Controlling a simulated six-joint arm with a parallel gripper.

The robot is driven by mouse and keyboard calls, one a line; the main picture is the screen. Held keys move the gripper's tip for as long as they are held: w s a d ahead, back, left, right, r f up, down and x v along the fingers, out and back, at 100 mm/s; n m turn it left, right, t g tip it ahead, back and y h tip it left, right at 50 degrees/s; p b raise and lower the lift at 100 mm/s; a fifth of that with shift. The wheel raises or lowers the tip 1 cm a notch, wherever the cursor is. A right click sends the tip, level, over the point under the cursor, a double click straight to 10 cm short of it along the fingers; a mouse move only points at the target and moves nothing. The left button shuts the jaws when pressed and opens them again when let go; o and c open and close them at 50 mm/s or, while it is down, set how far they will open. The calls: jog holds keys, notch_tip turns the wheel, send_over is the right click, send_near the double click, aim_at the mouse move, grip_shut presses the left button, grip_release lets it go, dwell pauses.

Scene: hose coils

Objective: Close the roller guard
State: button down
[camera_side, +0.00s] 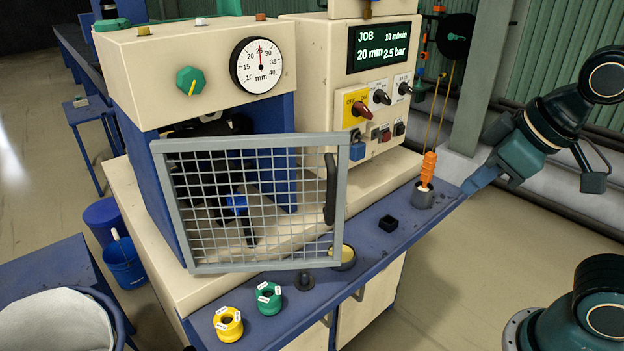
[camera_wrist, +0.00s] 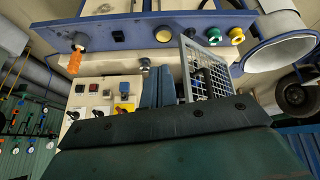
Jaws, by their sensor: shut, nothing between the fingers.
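The roller guard (camera_side: 255,262) is a grey-framed wire mesh door with a black upright handle (camera_side: 331,188). In the side view it stands swung out from the machine's front opening, its left edge near the blue post and its handle side out toward the bench edge. It also shows in the wrist view (camera_wrist: 187,65), beyond my fingers and to their right. My gripper (camera_side: 474,184) is at the right end of the bench, well apart from the guard. Its blue fingers (camera_wrist: 158,88) are together and empty. Dark rollers behind the mesh are partly hidden.
An orange-handled tool (camera_side: 428,168) stands in a grey cup (camera_side: 424,197) between my gripper and the guard. A small black block (camera_side: 388,223) is on the bench. The control box (camera_side: 350,100) rises behind.

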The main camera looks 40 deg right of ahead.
jog(key=w+a+n+t, duration=0.1)
jog(key=w+a+n, duration=0.6)
jog(key=a, duration=0.3)
jog(key=shift+a+f+t, duration=0.15)
jog(key=shift+a+t, duration=0.15)
jog(key=shift+a, duration=0.05)
jog(key=shift+w+f, duration=0.1)
jog(key=shift+w, duration=0.05)
send_near(337, 209)
jog(key=shift+a+f, duration=1.2)
jog(key=shift+f, duration=0.6)
jog(key=shift+w+d+f, duration=0.15)
jog(key=shift+w+d, duration=1)
jog(key=shift+w, duration=0.25)
